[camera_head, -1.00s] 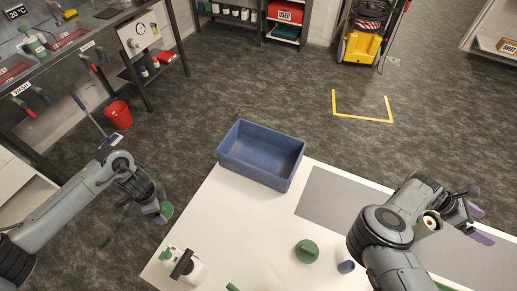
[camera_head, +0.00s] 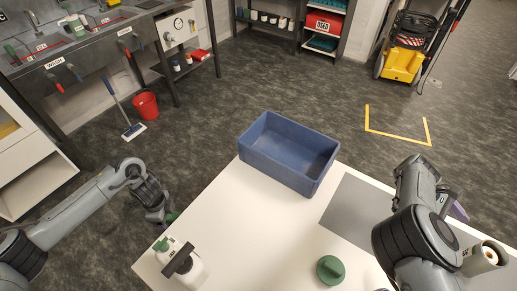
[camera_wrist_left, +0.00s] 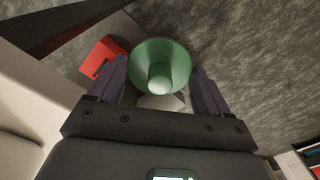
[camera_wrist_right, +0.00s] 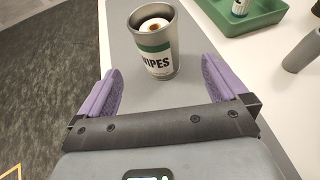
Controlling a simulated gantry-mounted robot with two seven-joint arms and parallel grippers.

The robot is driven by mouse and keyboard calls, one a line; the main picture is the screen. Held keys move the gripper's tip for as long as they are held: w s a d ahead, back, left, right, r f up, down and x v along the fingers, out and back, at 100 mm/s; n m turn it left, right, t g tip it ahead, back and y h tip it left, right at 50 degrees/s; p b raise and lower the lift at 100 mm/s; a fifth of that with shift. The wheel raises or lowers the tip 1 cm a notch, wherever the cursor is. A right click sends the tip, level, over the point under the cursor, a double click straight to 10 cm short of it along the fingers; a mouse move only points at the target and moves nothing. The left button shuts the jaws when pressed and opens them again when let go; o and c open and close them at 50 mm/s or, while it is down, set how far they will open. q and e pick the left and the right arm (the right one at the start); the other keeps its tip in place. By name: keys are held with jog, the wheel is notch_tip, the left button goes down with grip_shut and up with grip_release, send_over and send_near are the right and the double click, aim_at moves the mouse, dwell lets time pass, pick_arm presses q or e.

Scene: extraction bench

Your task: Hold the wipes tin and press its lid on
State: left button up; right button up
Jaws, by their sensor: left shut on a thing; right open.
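The wipes tin (camera_wrist_right: 154,58) is a silver can with a green band and "WIPES" lettering, upright on the grey mat. Its top is open and a white roll shows inside. The tin (camera_head: 484,258) is at the right edge of the head view. My right gripper (camera_wrist_right: 158,75) is open and empty, with the tin beyond its purple fingertips. My left gripper (camera_head: 164,213) is shut on a green funnel-like thing (camera_wrist_left: 160,64), off the table's left side.
A blue bin (camera_head: 288,152) sits at the table's back edge. A white jug (camera_head: 192,272) with a green cap stands at the front left. The table's middle is clear.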

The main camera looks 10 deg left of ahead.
aim_at(470, 250)
pick_arm(q)
jog(key=shift+f, duration=0.45)
pick_arm(e)
jog(key=shift+f, duration=0.45)
pick_arm(q)
jog(key=shift+r, duration=0.15)
pick_arm(e)
jog(key=shift+x, duration=3.4)
jog(key=shift+d, duration=0.1)
jog(key=shift+x, duration=2.6)
jog(key=shift+w+d+r, duration=0.1)
jog(key=shift+r, duration=0.05)
jog(key=shift+c, duration=0.3)
